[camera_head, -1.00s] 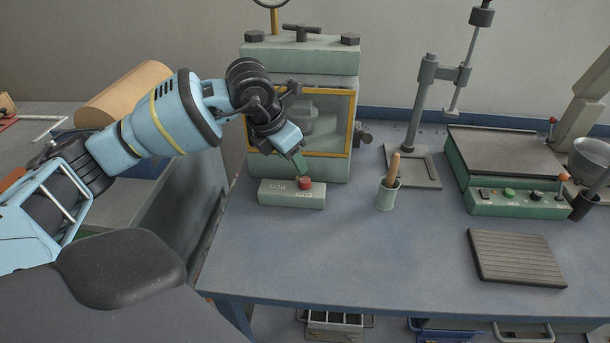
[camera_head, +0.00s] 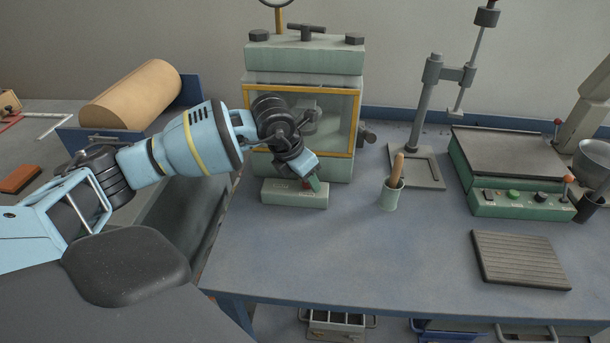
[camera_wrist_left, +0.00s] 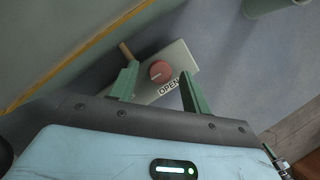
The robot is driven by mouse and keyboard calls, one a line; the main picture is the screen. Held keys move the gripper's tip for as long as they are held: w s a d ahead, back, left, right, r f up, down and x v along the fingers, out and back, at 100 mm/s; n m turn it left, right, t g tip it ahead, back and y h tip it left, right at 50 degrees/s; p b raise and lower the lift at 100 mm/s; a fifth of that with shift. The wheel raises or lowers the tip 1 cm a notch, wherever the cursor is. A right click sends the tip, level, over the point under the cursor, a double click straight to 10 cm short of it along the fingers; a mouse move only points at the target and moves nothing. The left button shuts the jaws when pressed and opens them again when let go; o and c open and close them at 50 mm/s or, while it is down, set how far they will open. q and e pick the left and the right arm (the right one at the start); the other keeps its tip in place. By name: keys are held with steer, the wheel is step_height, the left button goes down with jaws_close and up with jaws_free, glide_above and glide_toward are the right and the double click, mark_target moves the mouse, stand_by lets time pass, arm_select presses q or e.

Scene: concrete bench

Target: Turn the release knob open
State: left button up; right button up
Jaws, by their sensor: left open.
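The round red release knob (camera_wrist_left: 160,71) sits on top of a small pale green box (camera_head: 283,197) in front of the press. In the left wrist view a short pale mark on the knob points to its lower left, and an OPEN label (camera_wrist_left: 169,88) lies to its lower right. My left gripper (camera_head: 313,184) is right over the box's right part. In the left wrist view its green fingers (camera_wrist_left: 158,74) are open, one on each side of the knob, with gaps showing. In the head view the gripper mostly hides the knob. My right gripper is not in view.
The pale green press (camera_head: 304,62) with its yellow-framed window stands right behind the box. A cup (camera_head: 391,199) with a wooden handle stands to the right. A ribbed mat (camera_head: 520,260) lies farther right. The bench front is clear.

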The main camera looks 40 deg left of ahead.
arm_select(q)
steer(key=c, duration=1)
